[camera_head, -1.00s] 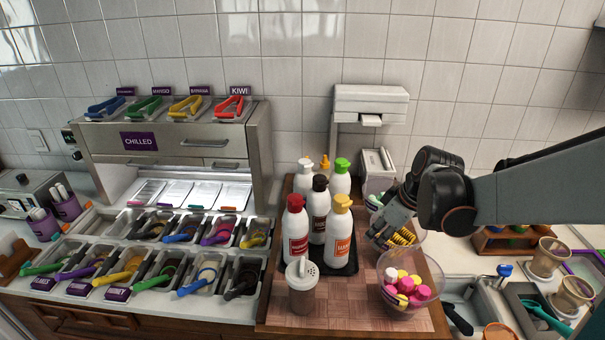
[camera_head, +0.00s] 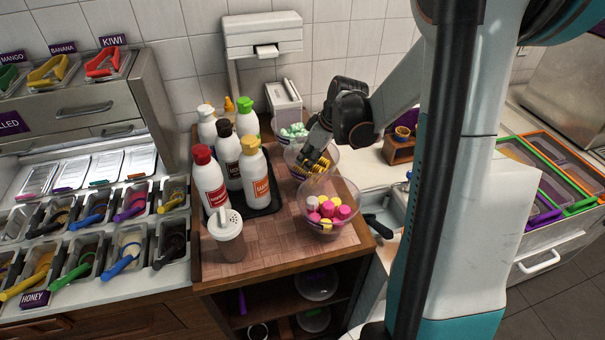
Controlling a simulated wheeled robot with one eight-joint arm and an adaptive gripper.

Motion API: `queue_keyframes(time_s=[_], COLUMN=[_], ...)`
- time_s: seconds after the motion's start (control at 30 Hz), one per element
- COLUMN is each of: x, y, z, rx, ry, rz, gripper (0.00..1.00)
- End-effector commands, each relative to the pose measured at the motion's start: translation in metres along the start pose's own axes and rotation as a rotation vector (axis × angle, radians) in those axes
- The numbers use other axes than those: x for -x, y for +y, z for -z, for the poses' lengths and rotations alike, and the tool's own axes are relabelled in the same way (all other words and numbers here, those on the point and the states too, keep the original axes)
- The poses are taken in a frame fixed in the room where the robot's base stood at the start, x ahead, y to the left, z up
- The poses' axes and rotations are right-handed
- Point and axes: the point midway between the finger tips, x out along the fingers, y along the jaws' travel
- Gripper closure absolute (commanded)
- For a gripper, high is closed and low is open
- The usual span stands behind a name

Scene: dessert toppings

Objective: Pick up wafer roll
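Yellow-and-dark striped pieces, which look like wafer rolls (camera_head: 321,165), show at a clear bowl (camera_head: 332,156) on the wooden counter. My gripper (camera_head: 308,163) points down at this bowl, with its fingers at the left of the striped pieces. The gripper is small and dark in this view. I cannot tell whether its fingers are open or shut, or whether they touch a roll. The gripper hides part of the bowl and its contents.
A clear bowl of pink, yellow and white sweets (camera_head: 329,212) stands in front. Sauce bottles (camera_head: 208,180) stand on a black tray to the left, with a shaker (camera_head: 229,238) before them. Mint-green pieces (camera_head: 294,131) lie behind. A sink (camera_head: 383,211) is to the right.

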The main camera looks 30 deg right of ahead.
Motion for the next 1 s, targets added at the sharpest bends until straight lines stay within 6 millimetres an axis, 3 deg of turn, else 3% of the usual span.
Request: queue_keyframes(time_s=[0.4, 0.6, 0.67, 0.77, 1.0], x=[-0.05, -0.05, -0.05, -0.05, -0.05], y=[-0.001, -0.002, -0.002, -0.002, -0.003], z=[0.002, 0.002, 0.002, 0.001, 0.001], rx=[0.001, 0.0, 0.0, 0.0, 0.0], ry=[0.001, 0.0, -0.001, -0.001, -0.002], rz=[0.0, 0.0, 0.0, 0.001, 0.002], gripper=[0.78, 0.78, 0.88, 0.93, 0.93])
